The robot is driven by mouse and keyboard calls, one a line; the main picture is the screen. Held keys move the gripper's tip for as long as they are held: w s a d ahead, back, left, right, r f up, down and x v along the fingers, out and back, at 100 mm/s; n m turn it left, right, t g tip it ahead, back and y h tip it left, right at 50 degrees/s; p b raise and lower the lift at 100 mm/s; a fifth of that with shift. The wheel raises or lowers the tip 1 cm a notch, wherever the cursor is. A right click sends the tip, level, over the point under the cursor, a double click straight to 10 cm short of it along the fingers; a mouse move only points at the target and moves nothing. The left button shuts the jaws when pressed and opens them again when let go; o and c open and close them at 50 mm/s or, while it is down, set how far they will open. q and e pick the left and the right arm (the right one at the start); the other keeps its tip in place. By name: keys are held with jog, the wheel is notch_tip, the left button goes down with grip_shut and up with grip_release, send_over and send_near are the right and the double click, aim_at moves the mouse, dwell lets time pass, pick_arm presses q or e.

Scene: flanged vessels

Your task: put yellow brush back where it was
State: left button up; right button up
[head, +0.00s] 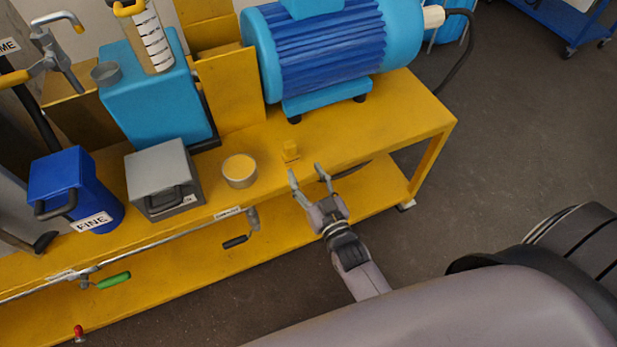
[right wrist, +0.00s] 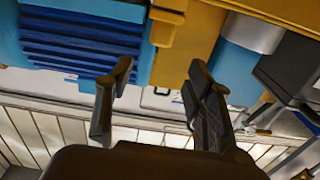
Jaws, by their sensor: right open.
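A small yellow upright piece (head: 290,151), which looks like the yellow brush, stands near the front edge of the yellow bench (head: 345,140). It also shows at the top of the right wrist view (right wrist: 165,24). Its bristles cannot be made out. My right gripper (head: 306,178) is open and empty, just in front of the yellow piece and apart from it. In the right wrist view its two dark fingers (right wrist: 160,78) are spread with nothing between them. My left gripper is not in view.
A blue motor (head: 325,50) stands behind. A round tin (head: 240,172), a grey box (head: 160,178) and a blue box (head: 65,180) stand to the left. A green-handled tool (head: 113,280) and a black-handled one (head: 236,241) hang by the front rail.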

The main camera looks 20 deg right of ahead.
jog(key=shift+s, duration=0.45)
jog(key=s+f+g, duration=0.3)
jog(key=s+f, duration=0.2)
jog(key=f, duration=0.5)
jog(key=s+f+n+g, duration=0.1)
jog(key=s+f+g, duration=0.3)
jog(key=f, duration=0.6)
jog(key=s+f+g, duration=0.3)
jog(key=s+f, duration=0.4)
jog(key=f, duration=0.4)
jog(key=s+d+f+g, duration=0.2)
jog(key=s+f, duration=0.2)
jog(key=s, duration=0.3)
jog(key=s+d+f+g, duration=0.2)
jog(key=s+f, duration=0.1)
jog(key=s, duration=0.5)
jog(key=s+d+f+n+g, duration=0.1)
jog(key=s+d+f+g, duration=0.1)
jog(key=s, duration=0.6)
notch_tip(320, 180, down, 3)
jog(key=shift+r+g+h, duration=0.2)
jog(key=shift+g+h, duration=0.1)
jog(key=shift+g, duration=0.2)
